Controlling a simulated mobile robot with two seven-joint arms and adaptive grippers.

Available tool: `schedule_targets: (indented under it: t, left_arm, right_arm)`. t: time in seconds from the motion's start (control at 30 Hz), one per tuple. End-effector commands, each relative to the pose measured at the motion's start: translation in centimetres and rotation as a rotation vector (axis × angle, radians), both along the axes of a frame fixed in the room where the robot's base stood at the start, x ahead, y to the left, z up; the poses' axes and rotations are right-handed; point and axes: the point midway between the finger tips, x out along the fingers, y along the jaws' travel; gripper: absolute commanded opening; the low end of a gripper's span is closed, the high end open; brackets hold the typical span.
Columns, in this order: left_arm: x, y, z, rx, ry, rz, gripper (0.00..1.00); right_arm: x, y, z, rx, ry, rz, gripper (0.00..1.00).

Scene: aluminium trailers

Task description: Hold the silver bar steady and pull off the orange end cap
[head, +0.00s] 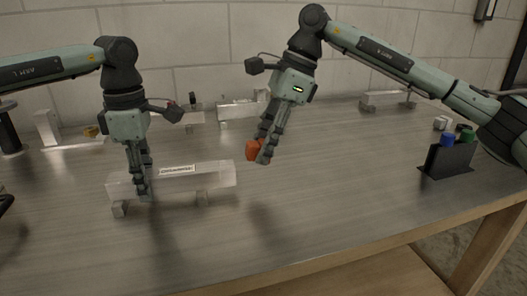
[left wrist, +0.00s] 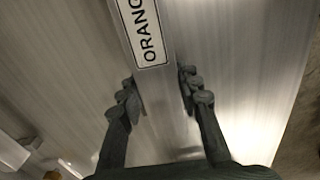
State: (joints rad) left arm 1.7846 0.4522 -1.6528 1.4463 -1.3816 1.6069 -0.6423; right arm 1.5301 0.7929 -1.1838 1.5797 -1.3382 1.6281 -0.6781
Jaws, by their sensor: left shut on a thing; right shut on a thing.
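The silver bar (head: 216,177) lies level above the table on small blocks, with a white label on its side. My left gripper (head: 142,188) is shut on the bar near its left end. In the left wrist view the fingers (left wrist: 160,95) straddle the bar (left wrist: 158,100), whose label (left wrist: 145,30) reads "ORANG" before the frame cuts it off. My right gripper (head: 261,153) is shut on the orange end cap (head: 252,149). The cap is clear of the bar, up and to the right of its right end, and partly hidden by the fingers.
A dark holder (head: 447,160) with coloured caps stands at the right. Other silver bars lie at the back middle (head: 242,109) and back right (head: 388,99). The metal table (head: 340,190) is bare between the bar and the holder. Its wooden front edge (head: 400,232) slopes across.

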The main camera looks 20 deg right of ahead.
Motion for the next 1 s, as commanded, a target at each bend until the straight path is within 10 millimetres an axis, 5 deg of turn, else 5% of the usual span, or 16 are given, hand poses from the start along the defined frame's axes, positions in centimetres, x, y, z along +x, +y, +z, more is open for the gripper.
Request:
schedule_targets:
  t: [0.63, 1.0]
  left_arm:
    - [0.0, 0.0, 0.0, 0.000, 0.000, -0.001, 0.00]
    - [0.0, 0.0, 0.0, 0.000, 0.000, -0.001, 0.00]
  right_arm:
    - [0.0, 0.0, 4.0, 0.000, -0.001, 0.001, 0.06]
    - [0.0, 0.0, 4.6, 0.000, 0.000, 0.000, 0.06]
